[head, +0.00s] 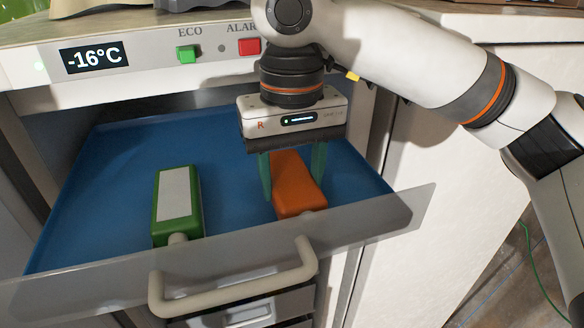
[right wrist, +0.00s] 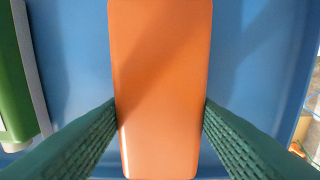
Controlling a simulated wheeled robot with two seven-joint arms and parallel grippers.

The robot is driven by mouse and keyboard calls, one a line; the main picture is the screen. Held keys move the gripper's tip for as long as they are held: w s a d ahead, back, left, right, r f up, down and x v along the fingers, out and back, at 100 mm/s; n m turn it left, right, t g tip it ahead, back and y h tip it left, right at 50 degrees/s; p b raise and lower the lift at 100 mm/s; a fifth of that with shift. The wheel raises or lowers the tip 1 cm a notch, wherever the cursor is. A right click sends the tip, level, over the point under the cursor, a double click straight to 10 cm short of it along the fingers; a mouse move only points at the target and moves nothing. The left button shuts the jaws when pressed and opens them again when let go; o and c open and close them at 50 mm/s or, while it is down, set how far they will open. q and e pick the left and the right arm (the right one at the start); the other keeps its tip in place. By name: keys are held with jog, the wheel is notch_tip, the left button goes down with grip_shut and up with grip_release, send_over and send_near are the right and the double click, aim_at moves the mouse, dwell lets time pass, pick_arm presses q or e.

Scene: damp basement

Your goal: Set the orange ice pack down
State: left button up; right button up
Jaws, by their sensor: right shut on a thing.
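The orange ice pack (head: 298,190) is in the right part of the blue drawer tray (head: 105,190). My right gripper (head: 293,180) comes down from above, with one green finger on each side of the pack. In the right wrist view the pack (right wrist: 160,90) fills the middle, and both fingertips (right wrist: 160,108) touch its sides. The gripper is shut on it. I cannot tell whether the pack's underside touches the tray floor. My left gripper is not in view.
A green pack with a pale label (head: 177,205) lies to the left in the same tray, with bare blue floor between the two. The drawer's clear front panel (head: 375,215) and beige handle (head: 235,290) stand in front. The freezer's control panel with a -16°C display (head: 94,57) overhangs the back.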

aim_at(292, 179)
jog(key=shift+f, duration=0.35)
jog(key=shift+s+f, duration=0.1)
jog(key=o, duration=1.1)
jog(key=shift+r, duration=0.35)
notch_tip(292, 179, up, 12)
jog(key=shift+f+b, duration=0.2)
jog(key=shift+b, duration=0.65)
